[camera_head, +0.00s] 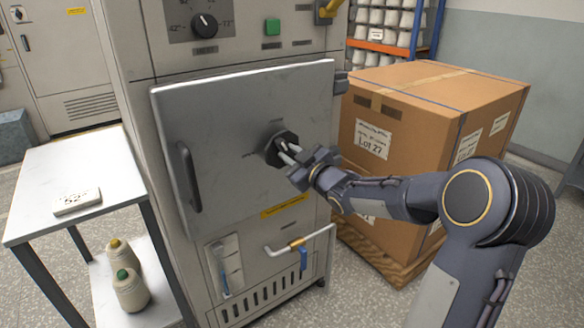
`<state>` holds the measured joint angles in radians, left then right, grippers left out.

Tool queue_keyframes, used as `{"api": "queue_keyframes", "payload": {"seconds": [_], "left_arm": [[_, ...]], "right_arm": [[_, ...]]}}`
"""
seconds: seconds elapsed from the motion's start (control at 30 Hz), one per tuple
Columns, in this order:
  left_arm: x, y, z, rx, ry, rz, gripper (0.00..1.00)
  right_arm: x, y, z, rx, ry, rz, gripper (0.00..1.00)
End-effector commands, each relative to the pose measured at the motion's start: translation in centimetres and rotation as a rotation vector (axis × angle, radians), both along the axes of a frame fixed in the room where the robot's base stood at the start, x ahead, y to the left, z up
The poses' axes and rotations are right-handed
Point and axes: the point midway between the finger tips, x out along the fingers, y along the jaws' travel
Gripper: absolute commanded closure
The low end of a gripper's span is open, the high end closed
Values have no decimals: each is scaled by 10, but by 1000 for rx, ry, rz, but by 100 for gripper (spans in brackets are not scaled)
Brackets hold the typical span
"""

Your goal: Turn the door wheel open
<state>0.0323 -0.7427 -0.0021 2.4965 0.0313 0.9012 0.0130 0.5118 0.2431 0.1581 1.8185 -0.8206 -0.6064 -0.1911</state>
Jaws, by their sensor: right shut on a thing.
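The machine's metal door (225,115) is in the middle of the head view, with a dark vertical handle (188,178) on its left side. Its left edge stands slightly proud of the cabinet, but I cannot tell whether it is latched. The dark door wheel (270,152) is a small hub right of the door's middle. My right gripper (284,153) reaches in from the right and is shut on the wheel, its fingers covering part of it. My left gripper is not in view.
A large cardboard box (425,120) on a wooden pallet (385,258) stands right of the machine. A pipe handle (300,243) juts out below the door.

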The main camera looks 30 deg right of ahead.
Motion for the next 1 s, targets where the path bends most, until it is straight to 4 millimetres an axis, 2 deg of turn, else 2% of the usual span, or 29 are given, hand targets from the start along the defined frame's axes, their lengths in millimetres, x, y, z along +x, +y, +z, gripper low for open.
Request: {"api": "queue_keyframes", "payload": {"seconds": [0.03,0.4,0.7,1.0], "left_arm": [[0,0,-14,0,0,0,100],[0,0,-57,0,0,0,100],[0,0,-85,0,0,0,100],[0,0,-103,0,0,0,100]], "right_arm": [[0,1,-6,-48,-8,1,100],[0,4,-7,-399,-34,0,100],[0,5,-9,-679,-55,0,100],[-1,5,-10,-907,-71,-1,100]]}}
